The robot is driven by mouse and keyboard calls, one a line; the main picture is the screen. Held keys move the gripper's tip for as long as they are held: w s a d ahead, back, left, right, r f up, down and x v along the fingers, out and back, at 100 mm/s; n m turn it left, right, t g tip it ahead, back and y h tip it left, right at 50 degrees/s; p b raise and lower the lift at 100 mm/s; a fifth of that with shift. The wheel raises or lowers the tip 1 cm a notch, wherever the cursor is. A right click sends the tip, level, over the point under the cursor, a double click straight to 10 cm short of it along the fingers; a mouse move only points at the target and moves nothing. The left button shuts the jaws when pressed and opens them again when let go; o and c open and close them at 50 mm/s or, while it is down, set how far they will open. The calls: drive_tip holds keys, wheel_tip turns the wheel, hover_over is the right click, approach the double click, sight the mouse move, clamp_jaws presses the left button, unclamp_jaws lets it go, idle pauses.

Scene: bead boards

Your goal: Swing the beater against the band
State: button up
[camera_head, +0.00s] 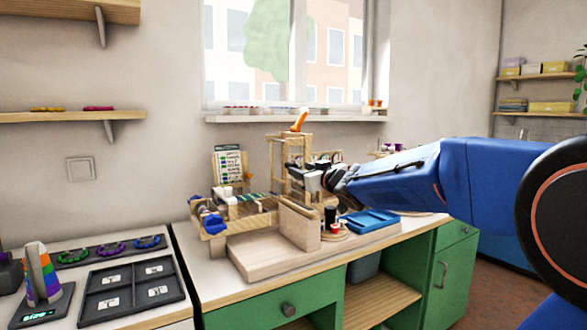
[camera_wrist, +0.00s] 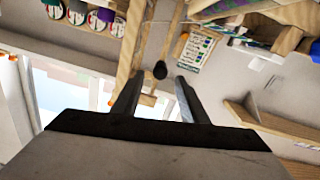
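A wooden loom frame (camera_head: 275,141) stands on the workbench, with an orange piece (camera_head: 299,121) on top. A striped, greenish strip (camera_head: 262,198), which looks like the band, lies low on the loom's left part. My gripper (camera_head: 318,178) is at the right side of the frame, at mid height. In the wrist view my gripper (camera_wrist: 160,82) is open, its fingers apart. A small black knob (camera_wrist: 160,70) shows between the fingertips. I cannot tell whether it is the beater's handle or how far beyond the tips it lies. The beater is not clearly distinguishable.
A wooden block (camera_head: 300,223), a blue tray (camera_head: 369,220) and small spools stand in front of the loom. A pattern card (camera_head: 228,164) stands behind it. A dark sorting tray (camera_head: 131,289) lies at left. A windowsill (camera_head: 290,118) runs behind. The pale board's front is clear.

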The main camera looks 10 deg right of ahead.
drive_tip(key=shift+x, duration=3)
drive_tip(key=shift+f, duration=0.1)
